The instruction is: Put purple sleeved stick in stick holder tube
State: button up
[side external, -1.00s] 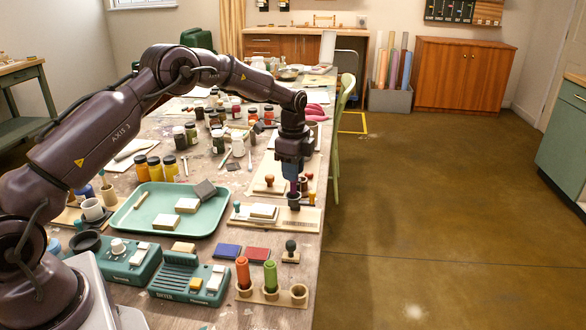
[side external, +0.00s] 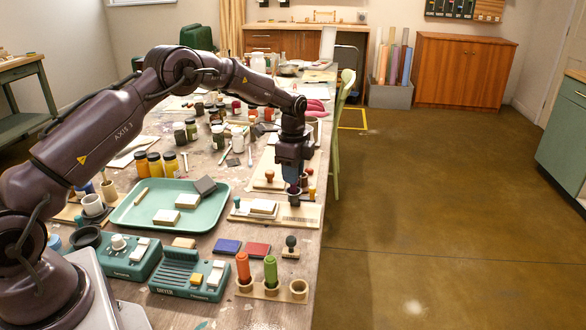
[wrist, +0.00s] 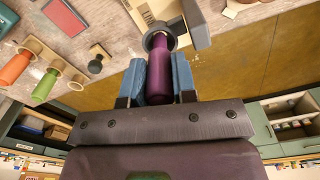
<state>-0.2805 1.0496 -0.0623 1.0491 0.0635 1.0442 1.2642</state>
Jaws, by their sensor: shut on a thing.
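The purple sleeved stick (wrist: 166,72) lies between the two blue fingers of my gripper (wrist: 160,82), which are shut on it. In the wrist view its far end is at the mouth of a dark round cup (wrist: 149,41) and seems to stand in it. In the side view my gripper (side external: 292,184) is low over the dark cup (side external: 294,200), and the stick is mostly hidden by the fingers. The stick holder (side external: 270,293) is near the front table edge. Its left tube holds an orange stick, its middle tube a green one, and its right tube (side external: 299,289) is empty.
A wooden board (side external: 305,217) with pale blocks lies around the dark cup. A green tray (side external: 150,219) is to the left. Bare floor lies right of the table.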

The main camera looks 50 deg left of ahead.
jog(key=shift+f, duration=0.35)
jog(key=shift+f, duration=0.45)
jog(key=shift+f, duration=0.1)
dwell(0.4)
jog(key=o, duration=1.3)
jog(key=shift+w+a+r, duration=0.1)
jog(key=shift+w+r, duration=0.05)
jog(key=shift+r, duration=0.75)
jog(key=shift+o, duration=0.2)
jog(key=shift+r, duration=3.15)
